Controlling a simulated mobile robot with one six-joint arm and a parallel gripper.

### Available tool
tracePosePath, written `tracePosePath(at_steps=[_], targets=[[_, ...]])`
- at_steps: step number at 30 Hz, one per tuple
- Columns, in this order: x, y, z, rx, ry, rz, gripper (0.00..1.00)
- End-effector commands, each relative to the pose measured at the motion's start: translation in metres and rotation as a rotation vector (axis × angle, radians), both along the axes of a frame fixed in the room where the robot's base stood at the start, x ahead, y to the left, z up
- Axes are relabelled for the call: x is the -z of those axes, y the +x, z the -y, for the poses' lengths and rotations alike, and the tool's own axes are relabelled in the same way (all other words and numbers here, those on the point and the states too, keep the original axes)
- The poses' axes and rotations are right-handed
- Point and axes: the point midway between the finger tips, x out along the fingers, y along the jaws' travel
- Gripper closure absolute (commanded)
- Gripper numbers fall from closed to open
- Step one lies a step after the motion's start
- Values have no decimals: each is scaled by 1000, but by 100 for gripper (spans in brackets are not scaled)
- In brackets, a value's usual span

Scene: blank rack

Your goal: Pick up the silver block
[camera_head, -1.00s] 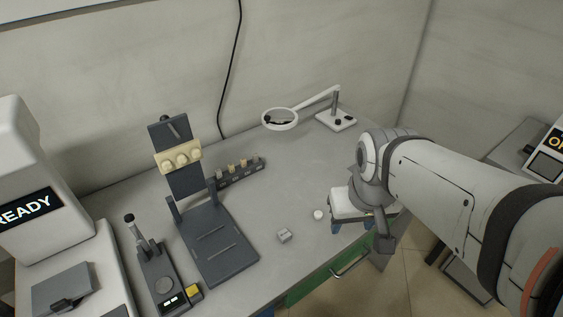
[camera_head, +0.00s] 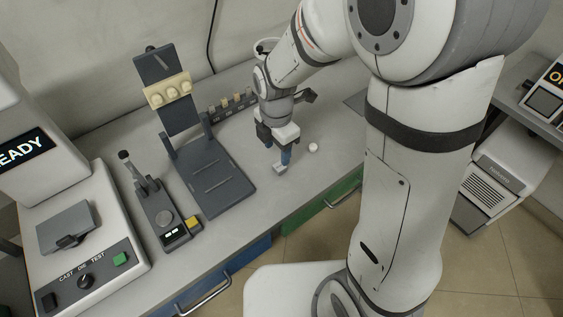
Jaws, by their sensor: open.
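The small silver block (camera_head: 279,169) sits on the grey worktop, right of the dark stand. My gripper (camera_head: 277,154) points down just over the block, with its blue-tipped fingers apart. From this angle I cannot tell whether the fingers are beside the block or still above it. Nothing shows held between them. The fingers partly cover the area behind the block.
A small white round piece (camera_head: 313,148) lies right of the block. The dark stand (camera_head: 217,178) with a beige holder is to the left, beside a small gauge device (camera_head: 172,235). A row of small pieces (camera_head: 233,105) stands behind. The worktop's front edge is near.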

Motion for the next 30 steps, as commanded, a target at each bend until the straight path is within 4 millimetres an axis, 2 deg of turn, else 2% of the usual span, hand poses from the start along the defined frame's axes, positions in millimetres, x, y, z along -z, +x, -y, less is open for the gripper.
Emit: tracePosePath(at_steps=[15,24,30], targets=[[65,5,6,1,-2,-2,47],[70,5,6,1,-1,-1,47],[69,5,6,1,-1,-1,64]])
